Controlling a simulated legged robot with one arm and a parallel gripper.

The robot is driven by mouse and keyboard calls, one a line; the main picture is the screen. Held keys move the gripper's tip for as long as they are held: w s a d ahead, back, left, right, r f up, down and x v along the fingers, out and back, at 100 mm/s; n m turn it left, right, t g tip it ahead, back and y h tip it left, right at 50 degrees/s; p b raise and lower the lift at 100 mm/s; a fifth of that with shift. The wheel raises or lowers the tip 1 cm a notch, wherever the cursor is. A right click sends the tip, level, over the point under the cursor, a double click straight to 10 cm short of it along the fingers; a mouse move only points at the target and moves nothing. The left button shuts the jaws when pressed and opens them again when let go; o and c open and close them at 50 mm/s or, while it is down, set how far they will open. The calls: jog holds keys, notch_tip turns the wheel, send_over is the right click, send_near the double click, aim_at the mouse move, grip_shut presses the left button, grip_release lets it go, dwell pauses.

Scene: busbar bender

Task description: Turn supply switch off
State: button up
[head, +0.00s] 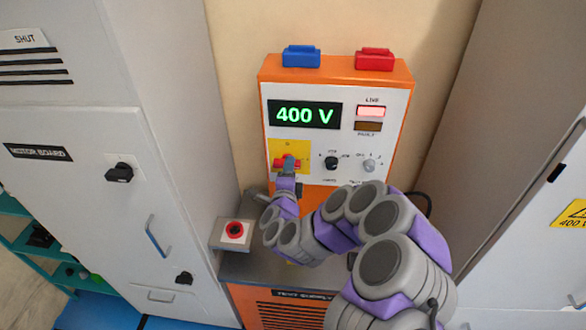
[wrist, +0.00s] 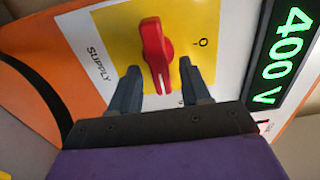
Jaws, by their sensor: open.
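The supply switch (wrist: 157,52) is a red rotary handle on a yellow plate marked SUPPLY. In the head view it (head: 280,162) sits at the left of the orange-edged panel, its handle lying roughly crosswise. An "O" mark shows to the right of the handle in the wrist view. My gripper (wrist: 160,65) is open, with one dark finger on each side of the handle's near end and visible gaps on both sides. In the head view my gripper (head: 288,170) is in front of the switch and partly hides it.
The green display (head: 304,115) reads 400 V and the LIVE lamp (head: 370,112) looks lit. A black knob (head: 331,163) and a grey knob (head: 369,165) are right of the switch. A red button box (head: 234,232) stands lower left. Grey cabinets (head: 75,195) flank the panel.

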aim_at(278, 167)
jog(key=a, duration=0.2)
jog(key=w+a, duration=0.1)
jog(key=shift+w+a+f, duration=0.1)
jog(key=shift+a+f, duration=0.15)
jog(key=shift+a, duration=0.05)
jog(key=d, duration=0.4)
jog(key=shift+d+r, duration=0.25)
jog(key=shift+r, duration=0.05)
jog(key=shift+c, duration=0.5)
jog(key=shift+d, duration=0.15)
jog(key=shift+c, duration=0.8)
jog(key=shift+a, duration=1.55)
grip_shut()
